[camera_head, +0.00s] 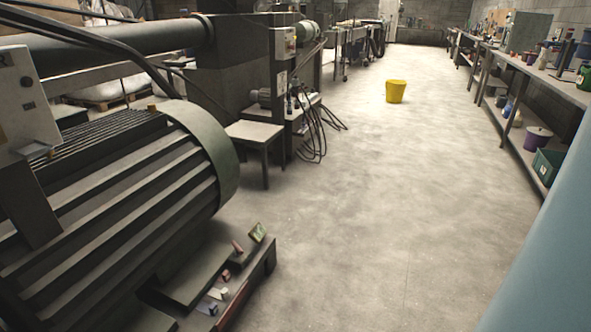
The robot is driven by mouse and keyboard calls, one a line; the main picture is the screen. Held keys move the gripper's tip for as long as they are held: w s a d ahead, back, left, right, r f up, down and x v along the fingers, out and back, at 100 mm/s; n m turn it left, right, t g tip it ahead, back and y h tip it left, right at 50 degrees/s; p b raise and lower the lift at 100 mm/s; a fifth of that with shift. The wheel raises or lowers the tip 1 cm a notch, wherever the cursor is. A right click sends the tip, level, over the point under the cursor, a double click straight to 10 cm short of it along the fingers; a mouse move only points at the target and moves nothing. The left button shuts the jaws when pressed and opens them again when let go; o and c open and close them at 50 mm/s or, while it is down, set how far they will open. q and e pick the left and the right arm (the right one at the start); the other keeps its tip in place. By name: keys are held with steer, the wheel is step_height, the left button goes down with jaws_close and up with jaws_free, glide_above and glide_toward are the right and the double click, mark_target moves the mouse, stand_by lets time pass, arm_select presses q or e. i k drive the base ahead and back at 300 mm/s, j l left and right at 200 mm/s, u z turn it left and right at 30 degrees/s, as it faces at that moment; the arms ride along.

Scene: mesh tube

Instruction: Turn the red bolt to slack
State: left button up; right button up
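I cannot make out a red bolt for certain. Small reddish pieces (237,247) sit on the dark base (262,275) of a large grey-green ribbed motor (115,205) at the lower left. They are too small to tell whether any is a bolt. Neither of my grippers is in view.
A small stool-like table (255,131) stands beside the machinery at left, with black cables (315,140) on the floor. A yellow bucket (396,91) stands on the floor. A cluttered bench (510,62) lines the right wall. The middle floor (390,190) is clear.

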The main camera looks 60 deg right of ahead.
mark_target(239, 252)
steer(key=z, duration=1.3)
steer(key=i+l+u, duration=0.15)
steer(key=i+u, duration=0.2)
steer(key=i, duration=0.25)
steer(key=i+l+u, duration=0.35)
steer(key=i, duration=0.2)
steer(key=i+l+u, duration=0.35)
steer(key=i+l, duration=0.15)
